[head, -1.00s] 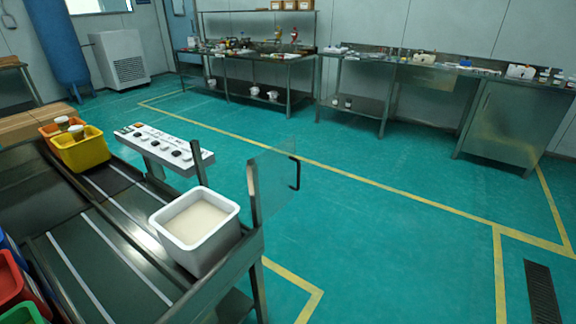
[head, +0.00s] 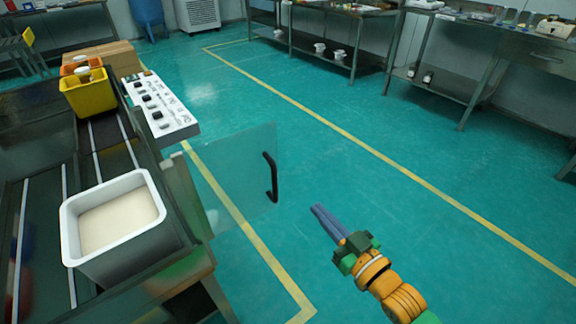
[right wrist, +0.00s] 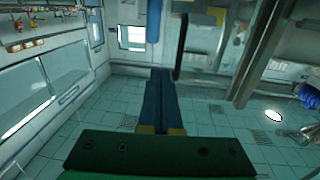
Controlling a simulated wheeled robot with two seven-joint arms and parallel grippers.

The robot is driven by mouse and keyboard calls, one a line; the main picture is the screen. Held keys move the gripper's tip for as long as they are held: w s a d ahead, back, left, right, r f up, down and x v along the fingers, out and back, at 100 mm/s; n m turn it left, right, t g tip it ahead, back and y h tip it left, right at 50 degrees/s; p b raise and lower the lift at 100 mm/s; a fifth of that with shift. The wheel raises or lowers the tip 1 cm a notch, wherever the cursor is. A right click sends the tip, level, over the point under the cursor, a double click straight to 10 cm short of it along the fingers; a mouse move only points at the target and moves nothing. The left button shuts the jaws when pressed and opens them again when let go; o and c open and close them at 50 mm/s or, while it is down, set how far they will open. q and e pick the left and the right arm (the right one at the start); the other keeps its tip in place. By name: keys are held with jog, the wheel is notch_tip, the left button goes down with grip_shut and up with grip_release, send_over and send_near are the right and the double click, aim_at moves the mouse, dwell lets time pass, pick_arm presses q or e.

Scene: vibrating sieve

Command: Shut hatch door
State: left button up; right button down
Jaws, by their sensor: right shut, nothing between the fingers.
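The hatch door (head: 240,170) is a clear panel with a black handle (head: 271,178). In the head view it stands open, sticking out to the right from the end of the metal machine (head: 180,195). My right gripper (head: 317,209) is right of and below the handle, apart from it, with its blue fingers shut and empty. The closed fingers also show in the right wrist view (right wrist: 160,75). A dark upright bar near their tips there looks like the handle (right wrist: 181,48). My left gripper is out of view.
A white bin (head: 70,225) of pale powder sits on the machine beside the door. A control panel (head: 158,108) and a yellow bin (head: 88,95) are farther back. Open green floor (head: 400,225) surrounds my right gripper. Steel benches (head: 330,52) stand along the back.

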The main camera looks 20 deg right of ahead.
jog(key=x, duration=1.3)
jog(key=shift+w+a+r+b, duration=0.25)
jog(key=shift+a+b, duration=0.15)
jog(key=shift+a, duration=0.1)
jog(key=shift+w+a, duration=0.1)
